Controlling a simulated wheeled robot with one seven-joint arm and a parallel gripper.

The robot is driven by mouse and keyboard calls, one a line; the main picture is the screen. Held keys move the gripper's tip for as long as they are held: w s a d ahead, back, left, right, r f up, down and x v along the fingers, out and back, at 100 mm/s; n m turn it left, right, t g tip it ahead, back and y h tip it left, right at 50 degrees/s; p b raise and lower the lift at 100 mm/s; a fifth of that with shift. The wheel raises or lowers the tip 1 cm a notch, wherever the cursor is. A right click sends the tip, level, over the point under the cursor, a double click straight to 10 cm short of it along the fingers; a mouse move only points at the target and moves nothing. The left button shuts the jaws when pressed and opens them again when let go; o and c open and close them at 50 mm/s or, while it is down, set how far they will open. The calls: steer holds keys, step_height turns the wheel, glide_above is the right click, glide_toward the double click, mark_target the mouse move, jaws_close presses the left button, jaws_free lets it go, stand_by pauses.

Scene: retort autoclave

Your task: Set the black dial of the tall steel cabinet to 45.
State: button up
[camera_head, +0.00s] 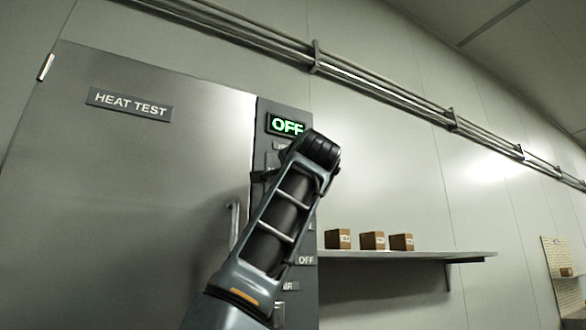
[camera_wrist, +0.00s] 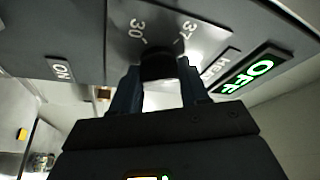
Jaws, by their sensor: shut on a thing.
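The tall steel cabinet (camera_head: 150,190) stands at the left in the head view, with a "HEAT TEST" plate on its door. Its dark control panel (camera_head: 306,296) runs along the right side, and a green display (camera_head: 287,125) there reads "OFF". In the wrist view the black dial (camera_wrist: 158,66) sits on a plate with the marks 30 and 37. My gripper (camera_wrist: 160,80) is shut on the dial, one finger on each side. The display also shows upside-down in the wrist view (camera_wrist: 247,74). The dial's pointer and the other marks cannot be made out. In the head view my arm hides the dial.
The door handle (camera_head: 234,226) is just left of my arm. A lower panel label (camera_head: 306,260) reads "OFF". An "ON" label (camera_wrist: 61,70) shows in the wrist view. A wall shelf (camera_head: 400,255) with small brown boxes (camera_head: 372,240) is to the right. Pipes (camera_head: 380,84) run above.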

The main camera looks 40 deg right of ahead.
steer(key=shift+m+g, duration=0.6)
steer(key=shift+m, duration=1.1)
steer(key=o, duration=1.1)
steer(key=shift+c, duration=0.2)
steer(key=b+v, duration=0.2)
steer(key=v, duration=0.5)
steer(key=shift+s+a, duration=0.2)
steer(key=shift+s, duration=0.1)
steer(key=shift+a, duration=0.1)
